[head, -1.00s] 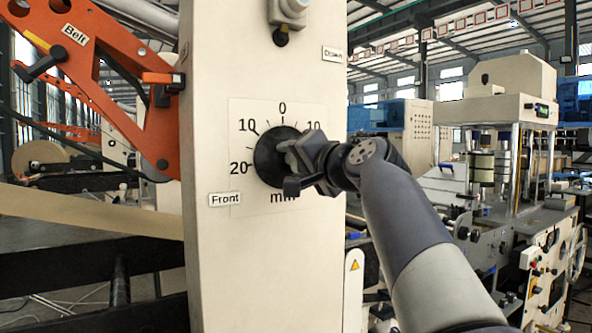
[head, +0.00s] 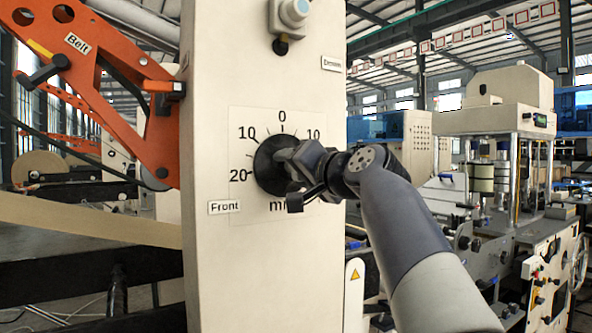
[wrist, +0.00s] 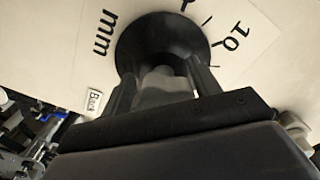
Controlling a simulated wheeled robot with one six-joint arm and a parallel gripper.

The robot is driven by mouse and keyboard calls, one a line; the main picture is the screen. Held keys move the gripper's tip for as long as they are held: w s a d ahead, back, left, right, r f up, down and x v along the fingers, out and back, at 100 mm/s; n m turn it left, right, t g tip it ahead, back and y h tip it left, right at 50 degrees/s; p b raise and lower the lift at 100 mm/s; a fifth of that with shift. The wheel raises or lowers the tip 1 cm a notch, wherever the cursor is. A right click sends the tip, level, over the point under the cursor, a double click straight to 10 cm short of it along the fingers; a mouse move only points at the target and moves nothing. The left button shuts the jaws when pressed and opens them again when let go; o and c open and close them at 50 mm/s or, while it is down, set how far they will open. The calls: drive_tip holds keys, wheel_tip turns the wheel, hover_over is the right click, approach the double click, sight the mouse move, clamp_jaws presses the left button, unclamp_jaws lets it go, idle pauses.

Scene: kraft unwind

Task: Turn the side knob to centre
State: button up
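The side knob (head: 268,165) is a round black dial on the cream upright panel, with a printed scale reading 20, 10, 0, 10 and "mm". My gripper (head: 293,165) reaches it from the right in the head view and covers its right part. In the wrist view the knob (wrist: 165,38) is straight ahead, and the two dark fingers of my gripper (wrist: 163,88) stand on both sides of its grey raised grip, appearing closed on it. The 0 mark is at the top of the scale in the head view. The knob's pointer is hidden, so its setting cannot be read.
A "Front" label (head: 224,207) is left of the scale; a "Back" label (wrist: 95,101) shows in the wrist view. Above the knob is a grey fitting (head: 291,14). An orange "Belt" arm (head: 110,75) stands left of the panel. Machinery (head: 500,170) fills the right background.

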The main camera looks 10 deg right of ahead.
drive_tip(key=shift+o, duration=1.2)
drive_tip(key=shift+s, duration=0.15)
drive_tip(key=b+v, duration=0.1)
drive_tip(key=v, duration=0.9)
drive_tip(key=shift+s+b, duration=0.3)
drive_tip(key=shift+b, duration=0.1)
drive_tip(key=shift+d+r, duration=0.1)
drive_tip(key=p+x, duration=0.2)
drive_tip(key=x, duration=0.9)
drive_tip(key=shift+s, duration=0.1)
